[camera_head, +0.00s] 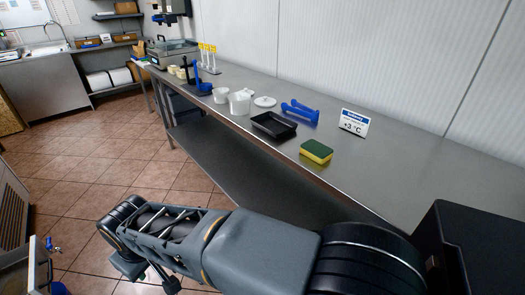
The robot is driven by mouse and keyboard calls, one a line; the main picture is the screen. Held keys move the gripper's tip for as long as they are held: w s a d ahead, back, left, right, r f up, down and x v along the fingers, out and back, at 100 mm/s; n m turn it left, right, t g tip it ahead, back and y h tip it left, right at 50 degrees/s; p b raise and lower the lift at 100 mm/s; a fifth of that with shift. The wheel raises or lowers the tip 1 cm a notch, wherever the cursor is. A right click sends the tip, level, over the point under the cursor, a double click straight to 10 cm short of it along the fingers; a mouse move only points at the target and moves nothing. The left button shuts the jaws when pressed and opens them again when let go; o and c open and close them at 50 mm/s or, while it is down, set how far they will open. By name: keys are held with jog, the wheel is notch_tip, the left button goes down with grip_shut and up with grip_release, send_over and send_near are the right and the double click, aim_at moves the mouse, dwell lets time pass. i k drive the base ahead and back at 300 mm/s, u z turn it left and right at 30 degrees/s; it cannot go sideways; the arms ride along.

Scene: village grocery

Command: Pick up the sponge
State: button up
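The sponge (316,151) is a small block with a dark green top and a yellow body. It lies flat, green side up, near the front edge of the steel counter (400,175). Nothing touches it. My arm crosses the lower part of the view, in front of and below the counter, and is apart from the sponge. I cannot make out my gripper's fingers in this view.
A black tray (273,126) sits just left of the sponge. Blue-handled items (300,111), a white sign (353,122) and white tubs (240,101) stand farther back. A black box (480,245) is at lower right. The counter right of the sponge is clear.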

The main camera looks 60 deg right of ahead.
aim_at(320, 153)
jog(key=z, duration=0.5)
jog(key=i, duration=1.45)
jog(key=z, duration=3)
